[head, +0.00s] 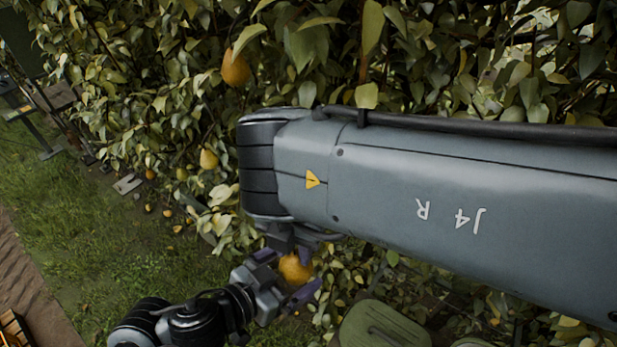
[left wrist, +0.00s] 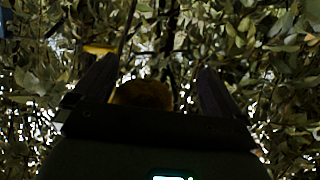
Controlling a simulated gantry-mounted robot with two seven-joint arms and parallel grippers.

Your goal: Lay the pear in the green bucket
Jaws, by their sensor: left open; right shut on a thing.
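A yellow-orange pear (head: 296,268) is low in the middle of the head view, where my two grippers meet. My right gripper (head: 292,252) comes down from under my grey right forearm and is shut on the pear; the forearm hides part of this gripper. My left gripper (head: 284,277) reaches in from the lower left, open, with its purple fingers on either side of the pear. In the left wrist view, the dark pear (left wrist: 143,95) sits between the open fingers of my left gripper (left wrist: 158,85). I cannot make out the green bucket for sure.
An olive-green rounded object (head: 385,326) is at the bottom edge. Other pears hang in the leafy hedge, one upper left (head: 236,68) and one lower (head: 209,159). Several pears lie by the hedge. Grass and a brown path (head: 35,285) are on the left.

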